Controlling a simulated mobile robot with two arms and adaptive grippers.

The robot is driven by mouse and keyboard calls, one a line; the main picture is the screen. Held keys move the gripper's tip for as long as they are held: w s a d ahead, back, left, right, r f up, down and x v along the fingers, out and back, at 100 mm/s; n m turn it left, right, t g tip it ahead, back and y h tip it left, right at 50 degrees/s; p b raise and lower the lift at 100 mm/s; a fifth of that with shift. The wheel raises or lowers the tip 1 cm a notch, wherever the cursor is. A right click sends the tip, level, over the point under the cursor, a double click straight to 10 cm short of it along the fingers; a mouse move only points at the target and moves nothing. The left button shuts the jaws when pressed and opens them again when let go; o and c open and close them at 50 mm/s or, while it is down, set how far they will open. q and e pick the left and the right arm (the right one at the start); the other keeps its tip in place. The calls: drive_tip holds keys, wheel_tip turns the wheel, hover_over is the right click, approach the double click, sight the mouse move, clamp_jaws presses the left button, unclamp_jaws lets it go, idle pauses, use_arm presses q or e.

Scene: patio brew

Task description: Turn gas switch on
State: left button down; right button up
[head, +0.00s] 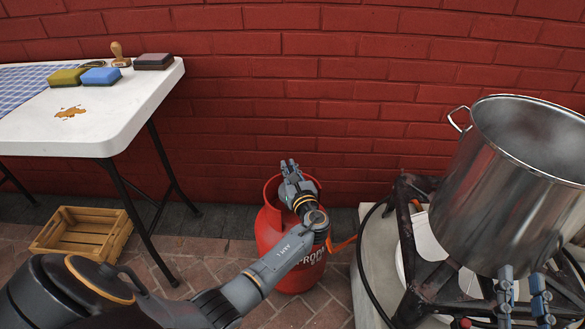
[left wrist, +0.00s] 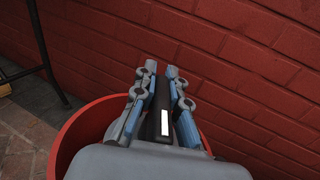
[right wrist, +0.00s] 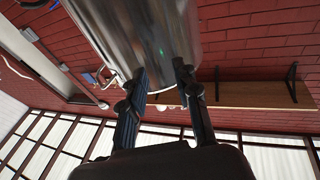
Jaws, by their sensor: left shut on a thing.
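The red propane cylinder (head: 268,235) stands on the brick floor by the wall, between the table and the burner. My left gripper (head: 290,166) is at its top, inside the collar. In the left wrist view the gripper's fingers (left wrist: 159,72) are closed on the sides of a black bar with a white stripe, the gas switch (left wrist: 162,105). The red collar (left wrist: 72,135) curves around below. The switch is hidden in the head view. My right gripper (head: 523,284) is at the lower right before the burner; its fingers (right wrist: 161,70) are apart with nothing between them.
A large steel pot (head: 495,200) sits on a dark burner stand (head: 408,245) at the right. An orange hose end (head: 342,244) leaves the cylinder toward it. A white table (head: 120,125) with sponges and a brown spill is at the left. A wooden crate (head: 85,240) lies underneath.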

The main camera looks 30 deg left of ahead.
use_arm(q)
drive_tip(key=n+g+y, duration=0.1)
drive_tip(key=n+g+y+b, duration=0.1)
drive_tip(key=g, duration=0.1)
drive_tip(key=s+n+g+y, duration=0.1)
drive_tip(key=g, duration=0.1)
drive_tip(key=shift+a+n, duration=0.3)
drive_tip(key=shift+n, duration=0.1)
drive_tip(key=shift+s+a+n+g+b, duration=0.1)
drive_tip(key=shift+n+g+b, duration=0.3)
drive_tip(key=shift+g, duration=0.3)
use_arm(e)
drive_tip(key=s+r+t+y, duration=0.1)
drive_tip(key=s+r+t, duration=0.2)
drive_tip(key=r+t, duration=0.2)
drive_tip(key=shift+s+r+y, duration=0.15)
drive_tip(key=shift+r+y, duration=0.25)
drive_tip(key=shift+r, duration=0.8)
drive_tip(key=shift+a, duration=0.1)
use_arm(q)
drive_tip(key=c, duration=1.4)
unclamp_jaws()
drive_tip(key=shift+o, duration=0.2)
drive_tip(key=v, duration=1.2)
drive_tip(key=shift+f, duration=0.2)
